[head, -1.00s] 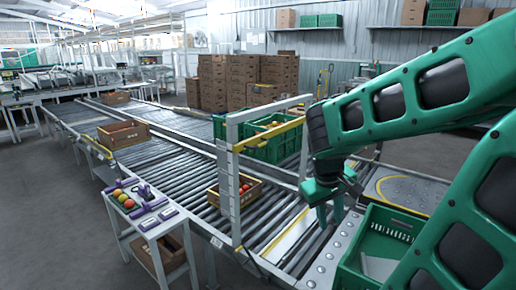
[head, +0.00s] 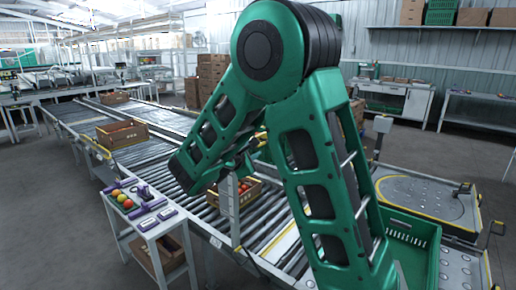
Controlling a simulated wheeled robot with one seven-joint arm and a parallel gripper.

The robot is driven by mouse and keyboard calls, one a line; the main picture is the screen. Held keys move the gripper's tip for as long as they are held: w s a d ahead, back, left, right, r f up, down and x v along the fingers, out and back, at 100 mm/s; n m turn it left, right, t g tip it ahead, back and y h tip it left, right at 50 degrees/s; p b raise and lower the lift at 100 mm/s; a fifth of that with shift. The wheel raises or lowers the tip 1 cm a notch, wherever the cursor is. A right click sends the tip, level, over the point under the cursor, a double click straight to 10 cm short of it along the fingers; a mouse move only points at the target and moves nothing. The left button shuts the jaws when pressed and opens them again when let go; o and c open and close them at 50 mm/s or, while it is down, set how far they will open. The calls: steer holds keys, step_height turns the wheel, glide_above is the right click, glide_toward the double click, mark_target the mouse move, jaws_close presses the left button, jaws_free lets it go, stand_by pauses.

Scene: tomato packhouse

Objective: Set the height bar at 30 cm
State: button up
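The height bar is the yellow crossbar of a pale gate over the roller conveyor; the arm hides most or all of it now. The lower part of the gate's near post (head: 229,210), with marks on it, shows below my arm. I cannot read the bar's height. My gripper (head: 240,165) is small and partly hidden behind my forearm, close to the near post. I cannot tell whether it touches the post or bar, or whether its fingers are open.
A brown crate of red tomatoes (head: 246,190) sits on the rollers beside the post. Another brown crate (head: 123,134) is further up the conveyor. A small table (head: 150,222) with coloured fruit and purple tools stands at left. A green crate (head: 412,230) is at right.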

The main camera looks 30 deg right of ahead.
mark_target(260, 145)
steer(key=x, duration=0.9)
steer(key=shift+f, duration=0.1)
